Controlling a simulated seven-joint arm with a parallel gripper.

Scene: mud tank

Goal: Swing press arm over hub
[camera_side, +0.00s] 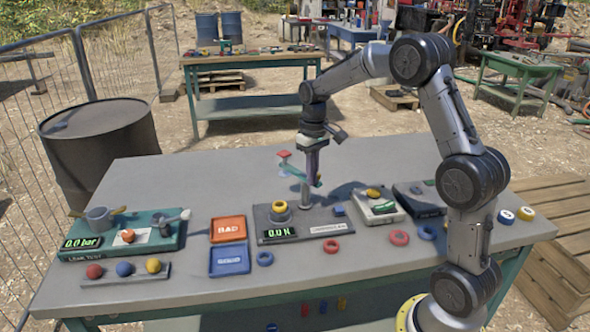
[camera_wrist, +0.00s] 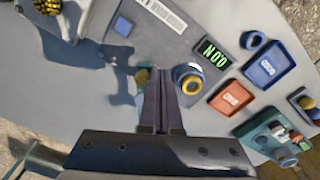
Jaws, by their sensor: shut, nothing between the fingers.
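The press arm (camera_side: 291,167) is a thin green bar with a red pad at its raised left end, standing on a grey post above the back of the press base (camera_side: 262,221). The hub (camera_side: 279,216) is a grey cylinder with a yellow ring, at the base's left; it also shows in the wrist view (camera_wrist: 190,84). The red end appears above and behind the hub in the side view. My gripper (camera_side: 313,178) points down, shut and empty, close beside the press arm; contact is unclear. In the wrist view my gripper (camera_wrist: 162,78) hides most of the arm.
Orange (camera_side: 228,228) and blue (camera_side: 230,260) trays lie left of the base, and a leak-test station (camera_side: 122,238) stands farther left. Red (camera_side: 332,246) and blue rings lie in front. Other fixtures (camera_side: 379,206) stand right. The table's back is clear.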

